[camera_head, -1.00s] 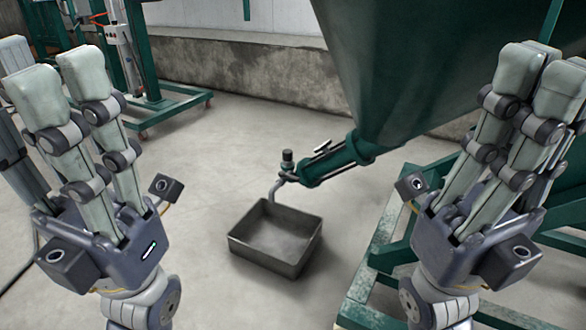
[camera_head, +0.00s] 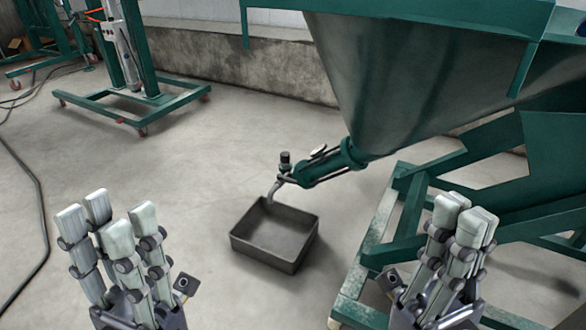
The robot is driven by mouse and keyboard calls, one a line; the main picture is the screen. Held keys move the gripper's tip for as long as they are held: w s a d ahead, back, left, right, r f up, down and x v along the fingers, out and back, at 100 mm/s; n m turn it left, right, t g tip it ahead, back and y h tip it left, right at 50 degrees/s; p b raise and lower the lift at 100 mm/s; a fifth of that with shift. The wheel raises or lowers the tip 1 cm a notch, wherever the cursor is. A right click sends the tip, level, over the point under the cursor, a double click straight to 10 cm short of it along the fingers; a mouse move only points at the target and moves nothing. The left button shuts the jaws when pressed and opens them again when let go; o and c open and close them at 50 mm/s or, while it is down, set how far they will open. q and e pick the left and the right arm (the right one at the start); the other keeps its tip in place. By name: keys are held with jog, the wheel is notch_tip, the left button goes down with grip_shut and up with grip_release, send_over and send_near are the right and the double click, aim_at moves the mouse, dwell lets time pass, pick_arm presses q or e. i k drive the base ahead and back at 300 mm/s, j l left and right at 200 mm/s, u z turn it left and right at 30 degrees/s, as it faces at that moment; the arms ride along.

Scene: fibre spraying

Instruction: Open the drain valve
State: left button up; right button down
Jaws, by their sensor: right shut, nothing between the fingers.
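The drain valve (camera_head: 287,170) sits at the lower end of the green outlet pipe (camera_head: 325,168), below a large green hopper (camera_head: 400,80). It has a dark knob (camera_head: 285,158) on top and a bent grey spout (camera_head: 276,189) pointing down. A small lever (camera_head: 318,152) shows above the pipe. My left gripper (camera_head: 107,222) is at the lower left, fingers up and apart, empty and away from the valve. My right gripper (camera_head: 463,215) is at the lower right, its fingers up and together, holding nothing. Neither gripper touches the valve.
A grey open tray (camera_head: 262,250) stands on the floor under the spout. The hopper's green frame (camera_head: 378,245) stands at right, beside my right gripper. A wheeled green stand (camera_head: 130,95) is at the back left. The floor left of the tray is clear, with a cable at far left.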

aim_at(280, 177)
jog(key=i+j, duration=0.2)
jog(key=j, duration=0.15)
jog(key=i+j+z, duration=0.15)
jog(key=i+j, duration=0.3)
jog(key=j, duration=0.2)
jog(key=i+j+z, duration=0.15)
jog(key=j, duration=0.2)
jog(key=i+j, duration=0.2)
jog(key=j, duration=0.2)
jog(key=i+j+z, duration=0.1)
jog(key=j, duration=0.25)
jog(key=i+j+z, duration=0.1)
jog(key=i+j, duration=0.15)
jog(key=j, duration=0.15)
jog(key=i+j, duration=0.2)
jog(key=j, duration=0.2)
jog(key=z, duration=0.05)
